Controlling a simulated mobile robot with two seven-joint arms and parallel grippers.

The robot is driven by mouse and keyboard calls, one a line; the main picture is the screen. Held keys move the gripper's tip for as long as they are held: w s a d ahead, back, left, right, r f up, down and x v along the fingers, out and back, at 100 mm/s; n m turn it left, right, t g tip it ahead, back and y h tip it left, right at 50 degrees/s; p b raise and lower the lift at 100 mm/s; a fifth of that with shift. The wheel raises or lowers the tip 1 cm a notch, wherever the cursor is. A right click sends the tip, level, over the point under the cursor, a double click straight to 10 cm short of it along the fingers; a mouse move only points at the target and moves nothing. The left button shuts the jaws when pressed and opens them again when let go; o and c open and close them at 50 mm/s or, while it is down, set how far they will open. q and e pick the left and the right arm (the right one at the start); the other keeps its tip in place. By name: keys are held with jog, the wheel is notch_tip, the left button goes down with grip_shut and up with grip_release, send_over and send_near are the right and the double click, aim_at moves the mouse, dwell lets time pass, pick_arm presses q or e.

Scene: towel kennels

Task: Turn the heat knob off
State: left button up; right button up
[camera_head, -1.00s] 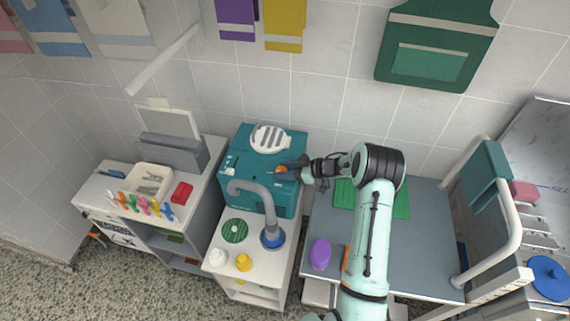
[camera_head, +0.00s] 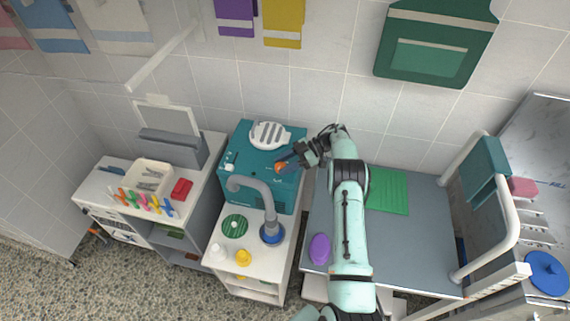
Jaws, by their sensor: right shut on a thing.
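The heat knob (camera_head: 281,168) is a small orange knob on the front of the teal dryer box (camera_head: 254,182). My right gripper (camera_head: 286,164) is at the knob, its fingers shut on it from the right. The fingers partly cover the knob, so its pointer setting cannot be read. My left gripper is not in view.
A grey hose (camera_head: 262,190) curves from the box to a blue-ringed nozzle (camera_head: 272,234) on the white cart (camera_head: 228,256). A grey table (camera_head: 425,235) with a green mat (camera_head: 388,192) is to the right. A purple oval item (camera_head: 320,249) lies near its left edge.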

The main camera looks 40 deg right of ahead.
jog(key=shift+r, duration=0.1)
dwell(0.3)
jog(key=o, duration=1)
jog(key=shift+o, duration=0.2)
